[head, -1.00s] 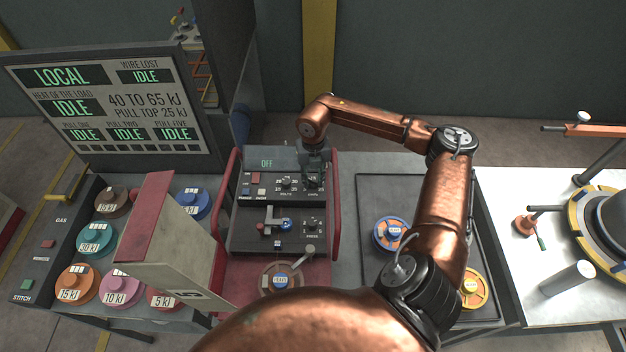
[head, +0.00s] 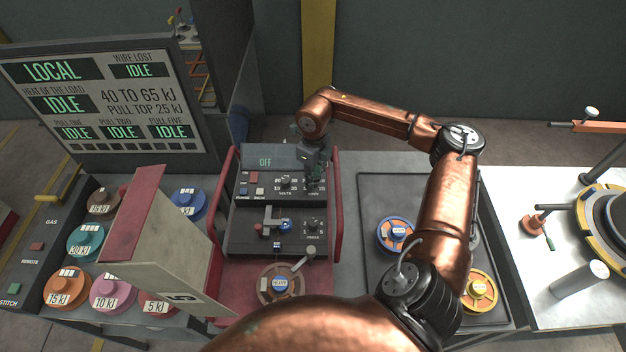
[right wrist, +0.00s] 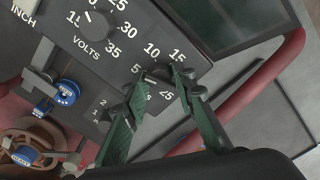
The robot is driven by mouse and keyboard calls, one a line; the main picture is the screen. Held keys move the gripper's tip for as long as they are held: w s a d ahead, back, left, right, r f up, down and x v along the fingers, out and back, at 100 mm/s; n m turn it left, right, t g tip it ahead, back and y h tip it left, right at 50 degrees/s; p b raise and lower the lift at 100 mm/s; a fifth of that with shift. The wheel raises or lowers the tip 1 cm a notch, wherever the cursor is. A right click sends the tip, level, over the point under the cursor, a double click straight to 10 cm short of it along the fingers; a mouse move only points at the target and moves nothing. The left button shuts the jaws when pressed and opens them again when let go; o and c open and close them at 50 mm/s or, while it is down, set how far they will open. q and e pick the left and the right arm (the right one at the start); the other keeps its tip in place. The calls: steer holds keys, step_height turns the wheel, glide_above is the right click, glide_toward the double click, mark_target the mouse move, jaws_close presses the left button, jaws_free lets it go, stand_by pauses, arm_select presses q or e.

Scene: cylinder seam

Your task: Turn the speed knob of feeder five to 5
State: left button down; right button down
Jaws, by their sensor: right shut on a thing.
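Feeder five is the red-framed unit with a dark control panel (head: 240,215) and a dark display reading OFF (head: 265,161). The speed knob (right wrist: 159,74) is the right one of two knobs on the upper panel, its scale running from 5 through 10 and 15 to 25. My right gripper (head: 313,178) reaches down onto it from above. In the right wrist view its green fingers (right wrist: 158,78) stand on either side of the knob, shut on it. The fingers hide much of the knob, and I cannot read its pointer. My left gripper is not in view.
The volts knob (right wrist: 97,25) sits close beside the speed knob. A wire spool (head: 280,285) lies below the panel. Red rails (head: 337,205) flank the unit. A pale panel marked 5 (head: 165,250) stands at left. A dark tray (head: 375,185) with spools is at right.

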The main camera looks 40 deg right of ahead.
steer(key=shift+n, duration=0.8)
steer(key=shift+r+b, duration=0.1)
steer(key=shift+b, duration=0.2)
steer(key=c, duration=1.7)
jaws_free()
step_height(320, 180, up, 12)
steer(key=shift+f, duration=0.1)
